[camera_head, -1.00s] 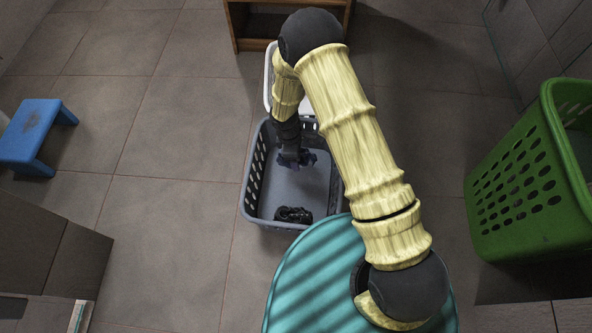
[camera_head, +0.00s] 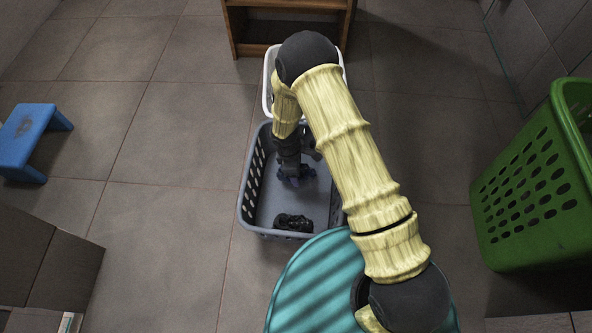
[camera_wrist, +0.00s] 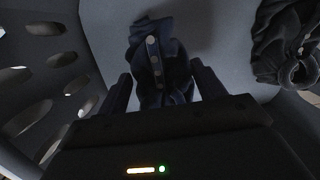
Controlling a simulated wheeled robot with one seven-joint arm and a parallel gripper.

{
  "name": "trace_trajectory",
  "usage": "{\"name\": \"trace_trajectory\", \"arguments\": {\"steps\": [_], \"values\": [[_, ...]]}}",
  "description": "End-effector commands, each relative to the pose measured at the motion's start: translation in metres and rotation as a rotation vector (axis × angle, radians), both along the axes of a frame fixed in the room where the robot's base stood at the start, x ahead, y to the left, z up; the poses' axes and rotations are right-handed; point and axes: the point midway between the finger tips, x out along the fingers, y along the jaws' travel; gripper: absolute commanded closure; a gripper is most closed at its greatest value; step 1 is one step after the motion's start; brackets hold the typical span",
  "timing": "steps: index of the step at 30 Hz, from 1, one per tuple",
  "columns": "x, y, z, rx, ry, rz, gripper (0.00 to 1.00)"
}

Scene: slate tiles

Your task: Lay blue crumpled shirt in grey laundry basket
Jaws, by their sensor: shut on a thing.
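The grey laundry basket (camera_head: 246,196) stands on the floor in the middle of the head view. My gripper (camera_wrist: 163,84) is inside it, pointing down, shut on the blue crumpled shirt (camera_wrist: 158,50). In the wrist view the shirt is dark navy with pale buttons, bunched between the two fingers and sticking out beyond them, close over the basket floor. I cannot tell whether it touches the floor. In the head view the shirt (camera_head: 296,182) shows only as a small dark blue patch under my wrist.
A black crumpled item (camera_head: 294,222) lies in the basket near its front wall; it also shows in the wrist view (camera_wrist: 286,45). A white basket (camera_head: 268,92) stands just behind. A teal round lid (camera_head: 312,285), green basket (camera_head: 530,185), blue stool (camera_head: 28,138) and wooden shelf (camera_head: 232,30) surround it.

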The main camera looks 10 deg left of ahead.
Motion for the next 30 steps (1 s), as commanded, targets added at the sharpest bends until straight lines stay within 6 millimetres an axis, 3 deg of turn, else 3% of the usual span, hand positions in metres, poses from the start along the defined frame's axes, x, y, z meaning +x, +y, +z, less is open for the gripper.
{"name": "trace_trajectory", "arguments": {"steps": [22, 23, 25, 26, 30], "values": [[0.000, 0.000, -0.011, 0.000, 0.000, 0.000, 0.55], [0.000, 0.000, -0.011, 0.000, 0.000, 0.000, 0.28], [0.000, 0.000, -0.011, 0.000, 0.000, 0.000, 0.14], [0.000, 0.000, -0.011, 0.000, 0.000, 0.000, 0.09], [0.000, 0.000, -0.011, 0.000, 0.000, 0.000, 0.09]]}}
